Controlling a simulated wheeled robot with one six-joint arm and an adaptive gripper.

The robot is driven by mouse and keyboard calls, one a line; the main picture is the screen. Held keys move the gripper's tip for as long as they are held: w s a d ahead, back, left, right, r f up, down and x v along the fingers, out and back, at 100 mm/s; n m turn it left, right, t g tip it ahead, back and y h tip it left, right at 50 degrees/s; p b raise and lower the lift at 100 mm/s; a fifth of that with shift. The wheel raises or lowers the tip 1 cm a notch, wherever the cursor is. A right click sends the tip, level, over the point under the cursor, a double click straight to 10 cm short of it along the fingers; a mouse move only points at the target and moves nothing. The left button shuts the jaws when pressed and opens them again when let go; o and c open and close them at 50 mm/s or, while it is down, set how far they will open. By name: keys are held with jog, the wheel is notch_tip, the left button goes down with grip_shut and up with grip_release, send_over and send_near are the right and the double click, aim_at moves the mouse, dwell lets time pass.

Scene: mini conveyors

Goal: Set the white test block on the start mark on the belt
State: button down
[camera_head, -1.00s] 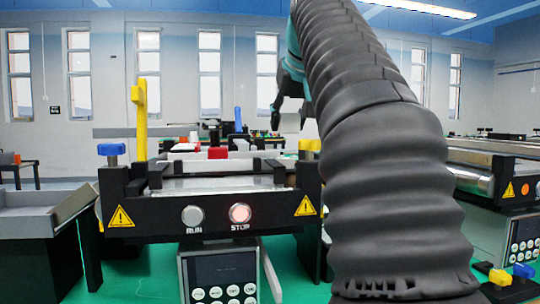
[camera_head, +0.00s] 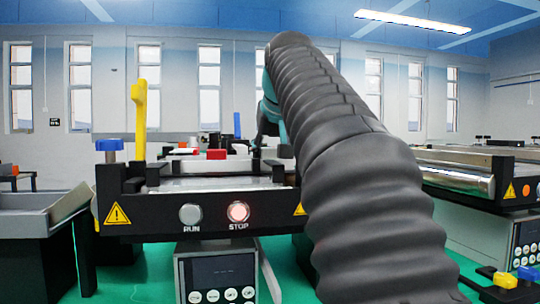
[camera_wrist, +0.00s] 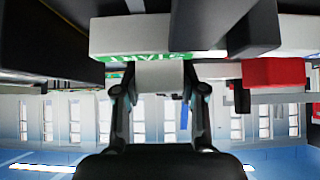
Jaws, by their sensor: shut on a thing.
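The wrist view looks upside down, with the ceiling at its bottom. My gripper (camera_wrist: 160,88) is shut on the white test block (camera_wrist: 160,75), one finger on each side of it. The green start mark (camera_wrist: 120,57), with white lettering, shows just beyond the block's edge on a pale surface, and the block partly covers it. I cannot tell whether block and surface touch. In the head view my gripper (camera_head: 260,140) is low over the far part of the conveyor (camera_head: 210,183), partly behind my arm. I cannot make out the block clearly there.
A red block (camera_wrist: 273,72) is beside the gripper in the wrist view; it also shows in the head view (camera_head: 217,154). A yellow post (camera_head: 139,118) and a blue knob (camera_head: 109,145) stand at the conveyor's left. A grey tray (camera_head: 45,215) is further left. The STOP button (camera_head: 238,212) is lit.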

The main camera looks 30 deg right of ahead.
jog(key=shift+f, duration=0.15)
jog(key=c, duration=0.7)
grip_release()
jog(key=shift+o, duration=0.2)
jog(key=shift+s+r, duration=0.15)
jog(key=shift+r, duration=0.2)
jog(key=p+v, duration=0.3)
jog(key=v, duration=0.8)
jog(key=shift+s, duration=0.25)
jog(key=shift+a+r, duration=0.1)
jog(key=shift+r, duration=0.05)
